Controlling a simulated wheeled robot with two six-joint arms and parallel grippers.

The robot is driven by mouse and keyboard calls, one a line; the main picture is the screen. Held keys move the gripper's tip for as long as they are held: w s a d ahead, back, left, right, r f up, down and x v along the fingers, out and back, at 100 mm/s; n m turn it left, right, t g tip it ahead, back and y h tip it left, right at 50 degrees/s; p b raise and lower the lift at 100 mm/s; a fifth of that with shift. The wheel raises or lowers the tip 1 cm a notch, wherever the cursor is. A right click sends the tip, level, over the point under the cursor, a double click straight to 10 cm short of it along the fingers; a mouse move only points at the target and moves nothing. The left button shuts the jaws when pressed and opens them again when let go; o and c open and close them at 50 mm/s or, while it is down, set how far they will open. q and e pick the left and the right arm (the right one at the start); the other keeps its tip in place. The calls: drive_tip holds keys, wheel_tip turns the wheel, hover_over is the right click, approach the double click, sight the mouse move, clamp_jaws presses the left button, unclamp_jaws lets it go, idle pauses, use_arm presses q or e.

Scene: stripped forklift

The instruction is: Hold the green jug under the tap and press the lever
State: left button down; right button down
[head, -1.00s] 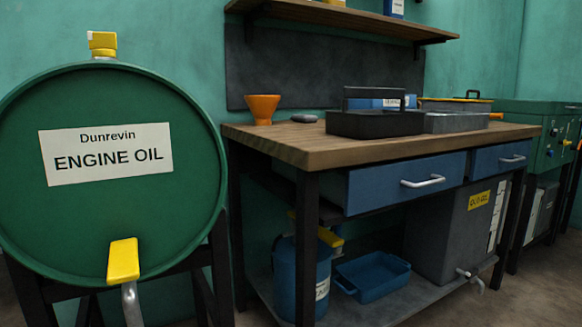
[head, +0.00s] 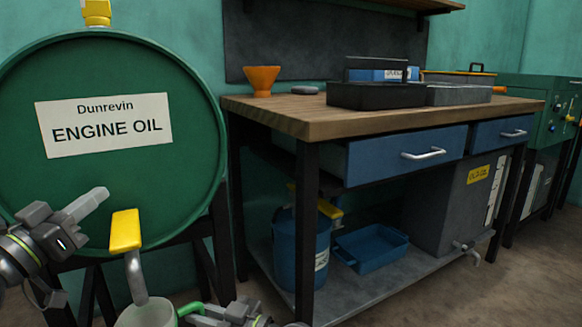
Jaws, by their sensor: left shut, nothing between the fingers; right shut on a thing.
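The tap's yellow lever (head: 125,230) sits low on the front of the green engine oil drum (head: 110,185). Its grey spout (head: 136,277) points down at the jug. The jug (head: 146,316) is pale with a green handle (head: 188,309); its mouth is at the spout's lower end, and its lower part is cut off by the frame's bottom edge. My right gripper (head: 196,312) is shut on the jug's handle, to the right of the spout. My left gripper (head: 100,195) is shut and empty, up and to the left of the lever, apart from it in the picture.
A workbench (head: 320,118) with a wooden top stands to the right, holding an orange funnel (head: 262,80) and a dark tray (head: 375,95). On its lower shelf are a blue canister (head: 300,250) and a blue tub (head: 370,250). Floor shows at lower right.

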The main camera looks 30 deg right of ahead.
sight(128, 239)
use_arm(q)
drive_tip(key=d+r+m+g, duration=0.1)
drive_tip(key=g, duration=0.1)
drive_tip(key=s+d+m+g, duration=0.1)
drive_tip(key=d+m+g, duration=0.1)
drive_tip(key=d+r+m+g, duration=0.1)
drive_tip(key=g, duration=0.1)
drive_tip(key=shift+s+d+r+g, duration=0.15)
drive_tip(key=shift+s+r+g, duration=0.15)
drive_tip(key=shift+s, duration=0.1)
drive_tip(key=s+r+m+g, duration=0.1)
drive_tip(key=s+g, duration=0.1)
drive_tip(key=s+r+m+g+y, duration=0.1)
drive_tip(key=m+g, duration=0.1)
drive_tip(key=s+r+m+g+y, duration=0.1)
drive_tip(key=s+m+g, duration=0.1)
drive_tip(key=shift+s+d+r, duration=0.3)
drive_tip(key=shift+s+d, duration=0.05)
drive_tip(key=shift+s+a+f+m+g+y, duration=0.1)
drive_tip(key=shift+s+f+g+y, duration=0.05)
drive_tip(key=shift+f, duration=0.45)
drive_tip(key=shift+s+a+f+m+g+y, duration=0.1)
drive_tip(key=shift+s+f+g+y, duration=0.1)
drive_tip(key=shift+f, duration=0.4)
drive_tip(key=shift+s+f+m+g+y, duration=0.1)
drive_tip(key=shift+s+f+g+y, duration=0.05)
drive_tip(key=shift+f, duration=0.45)
idle(0.3)
drive_tip(key=shift+f, duration=2.95)
idle(1.0)
